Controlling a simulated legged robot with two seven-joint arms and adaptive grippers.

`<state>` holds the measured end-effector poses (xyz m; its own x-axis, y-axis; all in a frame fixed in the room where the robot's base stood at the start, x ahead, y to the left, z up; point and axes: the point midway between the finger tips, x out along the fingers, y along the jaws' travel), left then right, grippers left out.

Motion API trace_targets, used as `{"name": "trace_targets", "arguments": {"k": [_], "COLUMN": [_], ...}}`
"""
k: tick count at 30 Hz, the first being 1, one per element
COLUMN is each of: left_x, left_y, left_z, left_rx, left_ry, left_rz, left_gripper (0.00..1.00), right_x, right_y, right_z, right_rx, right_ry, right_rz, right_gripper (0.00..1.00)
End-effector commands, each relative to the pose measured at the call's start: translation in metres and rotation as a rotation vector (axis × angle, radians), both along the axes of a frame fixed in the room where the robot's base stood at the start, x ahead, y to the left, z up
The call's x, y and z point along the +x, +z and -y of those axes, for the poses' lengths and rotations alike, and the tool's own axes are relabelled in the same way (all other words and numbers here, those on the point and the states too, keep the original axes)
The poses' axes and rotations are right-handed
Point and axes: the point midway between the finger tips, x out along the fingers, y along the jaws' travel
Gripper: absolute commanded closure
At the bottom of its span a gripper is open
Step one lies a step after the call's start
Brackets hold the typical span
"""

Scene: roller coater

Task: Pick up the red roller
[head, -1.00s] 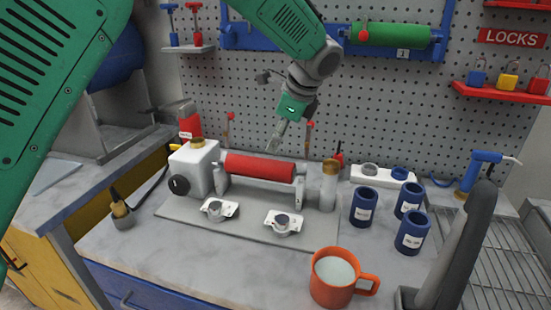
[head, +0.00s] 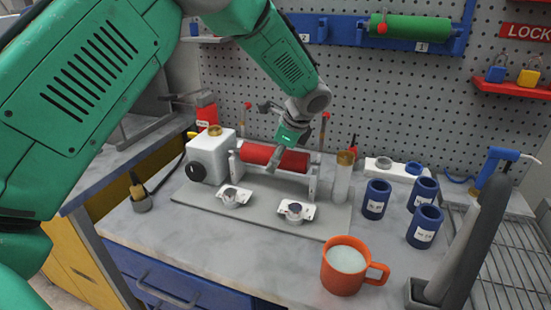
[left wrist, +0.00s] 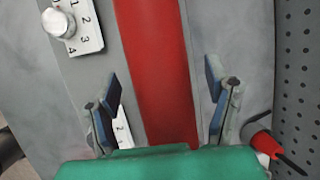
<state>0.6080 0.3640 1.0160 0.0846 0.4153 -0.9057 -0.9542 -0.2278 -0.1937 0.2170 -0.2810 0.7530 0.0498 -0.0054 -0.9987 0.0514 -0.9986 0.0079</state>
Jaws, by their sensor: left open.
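The red roller (head: 257,154) lies horizontally in the grey stand of the coater on the bench in the head view. My left gripper (head: 274,160) reaches down from above in front of the roller's middle. In the left wrist view the red roller (left wrist: 160,75) runs up the picture between the two open fingers of my left gripper (left wrist: 163,95). The fingers stand apart on either side, with gaps to the roller. How far above it they are is hard to tell. My right gripper is not clearly in view.
Two small dials (head: 296,211) sit on the baseplate in front of the roller. A white box (head: 210,156) stands left, and a metal cylinder (head: 342,180) stands right. Several blue cups (head: 376,199) and an orange mug (head: 343,268) are further right. A green roller (head: 412,28) hangs on the pegboard.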

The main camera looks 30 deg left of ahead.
Motion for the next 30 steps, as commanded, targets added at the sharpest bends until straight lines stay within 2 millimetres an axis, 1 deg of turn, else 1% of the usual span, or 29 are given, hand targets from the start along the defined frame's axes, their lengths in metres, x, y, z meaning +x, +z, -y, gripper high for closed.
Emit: {"name": "trace_targets", "arguments": {"k": [1,3,10,11,12,15,25,28,30], "left_x": [0.000,0.001,0.001,0.001,0.001,0.001,0.002,0.002,0.002], "left_y": [-0.009,-0.015,-0.017,-0.017,-0.017,-0.017,-0.015,-0.005,0.007], "left_z": [-0.004,-0.008,-0.009,-0.009,-0.009,-0.009,-0.009,-0.009,-0.009], "left_rx": [-0.002,-0.003,-0.002,-0.002,-0.002,-0.002,-0.002,-0.002,-0.002], "left_ry": [0.002,0.002,0.001,0.001,0.001,0.001,0.001,0.001,0.002], "left_rz": [-0.002,0.000,0.002,0.002,0.002,0.001,0.003,0.005,0.007], "left_gripper": [0.29,0.29,0.29,0.36,0.50,0.80,0.80,0.80,0.80], "right_x": [0.000,0.000,0.000,0.000,0.000,0.000,0.000,0.000,0.000], "right_y": [0.000,0.000,0.000,0.000,0.000,0.000,0.000,0.000,0.001], "right_z": [0.000,0.000,0.000,0.000,0.000,0.000,0.000,0.000,0.000], "right_rx": [0.000,0.000,0.000,0.000,0.000,0.000,0.000,0.000,0.000], "right_ry": [0.000,0.000,0.000,0.000,0.000,0.000,0.000,0.000,0.000], "right_rz": [0.000,0.000,0.000,0.000,0.000,0.000,0.000,0.000,0.000], "right_gripper": [1.00,1.00,1.00,1.00,1.00,1.00,1.00,1.00,1.00]}}
